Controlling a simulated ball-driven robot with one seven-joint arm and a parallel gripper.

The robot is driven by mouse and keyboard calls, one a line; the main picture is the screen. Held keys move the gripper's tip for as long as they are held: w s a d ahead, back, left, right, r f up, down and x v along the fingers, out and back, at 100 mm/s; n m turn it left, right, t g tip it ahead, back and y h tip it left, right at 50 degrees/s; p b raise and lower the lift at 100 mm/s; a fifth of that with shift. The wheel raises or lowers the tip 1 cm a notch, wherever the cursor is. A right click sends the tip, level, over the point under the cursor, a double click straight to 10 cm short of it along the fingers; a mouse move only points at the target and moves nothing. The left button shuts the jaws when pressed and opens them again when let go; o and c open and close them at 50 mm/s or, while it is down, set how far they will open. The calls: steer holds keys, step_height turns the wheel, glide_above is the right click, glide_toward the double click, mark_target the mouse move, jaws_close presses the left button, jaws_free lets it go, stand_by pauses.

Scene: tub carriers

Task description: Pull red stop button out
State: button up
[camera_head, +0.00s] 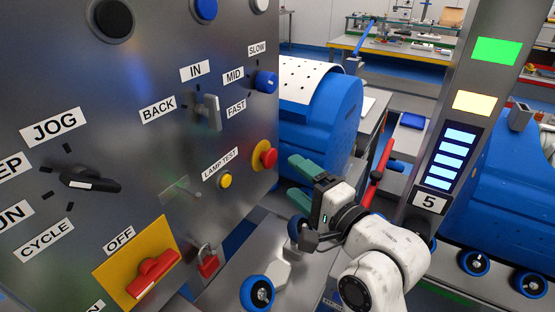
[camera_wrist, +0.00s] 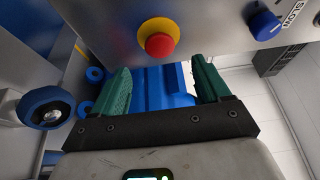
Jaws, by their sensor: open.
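The red stop button (camera_head: 269,158) sits on a yellow round base near the right edge of the grey control panel (camera_head: 150,90). In the wrist view the red button (camera_wrist: 159,45) shows above the space between my fingers, on its yellow collar. My gripper (camera_head: 293,179) has two green fingers and is open and empty. It is to the right of and a little below the button in the head view. In the wrist view my gripper (camera_wrist: 165,85) has its fingers wide apart, one on each side, and neither touches the button.
The panel also carries a yellow lamp-test button (camera_head: 225,180), a grey lever (camera_head: 209,112), a blue knob (camera_head: 265,82), a black selector (camera_head: 88,183), a red switch (camera_head: 152,272) and a red padlock (camera_head: 207,262). A blue tub (camera_head: 335,115) stands behind my gripper.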

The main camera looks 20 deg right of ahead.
mark_target(273, 161)
steer(key=x, duration=0.8)
steer(key=shift+p, duration=0.3)
steer(key=shift+c, duration=0.3)
